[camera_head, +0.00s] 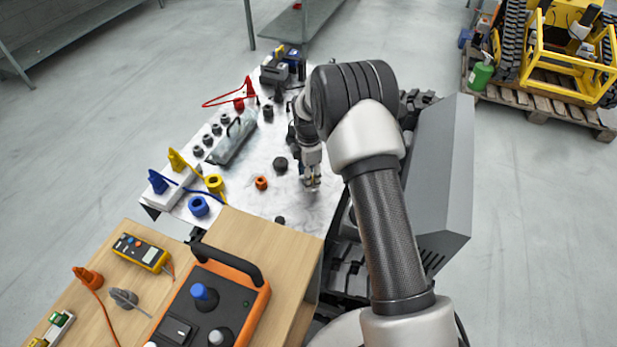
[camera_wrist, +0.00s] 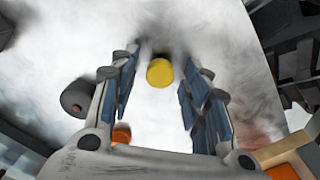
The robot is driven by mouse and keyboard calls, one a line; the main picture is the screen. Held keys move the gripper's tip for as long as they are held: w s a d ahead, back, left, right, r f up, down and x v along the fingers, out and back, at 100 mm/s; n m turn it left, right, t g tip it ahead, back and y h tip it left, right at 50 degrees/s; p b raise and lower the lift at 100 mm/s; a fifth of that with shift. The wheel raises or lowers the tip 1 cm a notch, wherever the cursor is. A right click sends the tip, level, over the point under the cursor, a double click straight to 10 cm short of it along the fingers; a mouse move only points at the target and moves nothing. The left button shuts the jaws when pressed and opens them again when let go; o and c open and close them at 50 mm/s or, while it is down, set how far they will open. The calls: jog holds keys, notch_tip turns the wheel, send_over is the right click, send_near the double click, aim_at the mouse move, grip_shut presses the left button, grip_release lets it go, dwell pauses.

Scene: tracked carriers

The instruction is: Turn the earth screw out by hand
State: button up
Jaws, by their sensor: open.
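A round yellow, brass-like head (camera_wrist: 160,72), which I take to be the earth screw, shows in the wrist view. It lies between the fingertips of my gripper (camera_head: 311,183) as seen from the wrist, with clear space on both sides. My gripper is open, pointing down over the pale work surface (camera_head: 235,183), and holds nothing. I cannot tell how far the fingertips are above the screw's base. In the head view my gripper largely hides the screw.
A black round cap (camera_head: 281,164) and an orange ring (camera_head: 261,183) lie left of my gripper. Blue, yellow and red plugs with cables and several dark fittings are further left. A wooden bench (camera_head: 285,235) with a control box (camera_head: 215,305) is in front.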

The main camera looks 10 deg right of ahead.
jog(key=m, duration=0.6)
jog(key=shift+m, duration=0.4)
jog(key=m, duration=0.3)
jog(key=shift+m, duration=0.3)
jog(key=m, duration=0.3)
jog(key=shift+m, duration=0.4)
jog(key=m, duration=1.1)
jog(key=shift+m, duration=0.3)
jog(key=shift+c, duration=0.2)
